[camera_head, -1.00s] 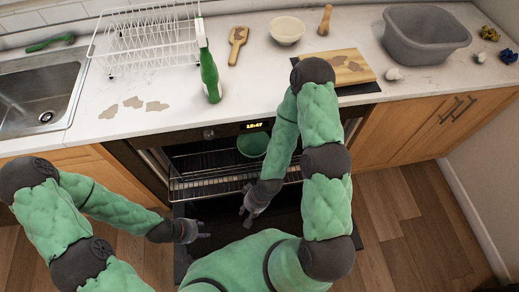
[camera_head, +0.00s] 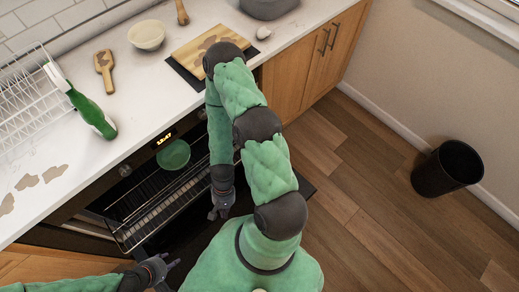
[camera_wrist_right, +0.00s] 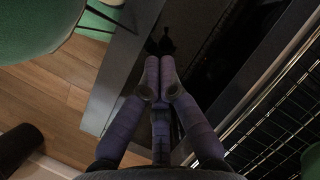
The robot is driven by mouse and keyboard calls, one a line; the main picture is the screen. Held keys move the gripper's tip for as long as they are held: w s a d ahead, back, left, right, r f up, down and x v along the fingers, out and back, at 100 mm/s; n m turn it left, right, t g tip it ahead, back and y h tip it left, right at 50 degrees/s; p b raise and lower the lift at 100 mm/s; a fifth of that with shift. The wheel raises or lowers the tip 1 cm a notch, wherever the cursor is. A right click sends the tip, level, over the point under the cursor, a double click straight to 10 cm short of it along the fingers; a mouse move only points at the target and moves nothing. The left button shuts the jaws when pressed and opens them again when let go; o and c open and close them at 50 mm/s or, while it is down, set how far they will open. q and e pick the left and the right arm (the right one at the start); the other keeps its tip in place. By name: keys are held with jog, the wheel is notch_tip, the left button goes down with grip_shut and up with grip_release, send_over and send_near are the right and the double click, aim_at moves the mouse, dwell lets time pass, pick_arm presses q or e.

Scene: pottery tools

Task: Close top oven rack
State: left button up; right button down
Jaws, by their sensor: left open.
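The oven's wire rack (camera_head: 140,228) is pulled out through the open front in the head view. A green bowl (camera_head: 173,155) sits at its back part, inside the oven. My right gripper (camera_head: 221,211) is just right of the rack, apart from it, pointing down over the dark open oven door. In the right wrist view, its fingers (camera_wrist_right: 160,72) are together with nothing seen between them, and the rack (camera_wrist_right: 268,125) is to their right. My left gripper (camera_head: 174,268) is open and empty near the bottom edge, below the rack's front.
The counter above holds a green bottle (camera_head: 92,115), a wooden brush (camera_head: 104,68), a white bowl (camera_head: 146,35) and a board (camera_head: 205,45). A black bin (camera_head: 446,168) stands on the floor at right. The wooden floor between is clear.

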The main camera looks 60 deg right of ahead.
jog(key=s+d+m+t+h+p, duration=0.15)
jog(key=d+m+t, duration=0.25)
jog(key=d+m, duration=0.6)
jog(key=s+d+m+t+h+p, duration=0.1)
jog(key=s+d+m+t+h, duration=0.2)
jog(key=d+m, duration=0.7)
jog(key=s+d+m+t+h+p, duration=0.15)
jog(key=d+m+t, duration=0.25)
jog(key=d+m, duration=0.6)
jog(key=w+d+r+b+x, duration=0.1)
jog(key=b+x, duration=0.3)
jog(key=x, duration=0.8)
jog(key=shift+w+d+r+h, duration=0.2)
jog(key=shift+w+r+h, duration=0.05)
jog(key=shift+r+h, duration=0.15)
jog(key=shift+d, duration=0.1)
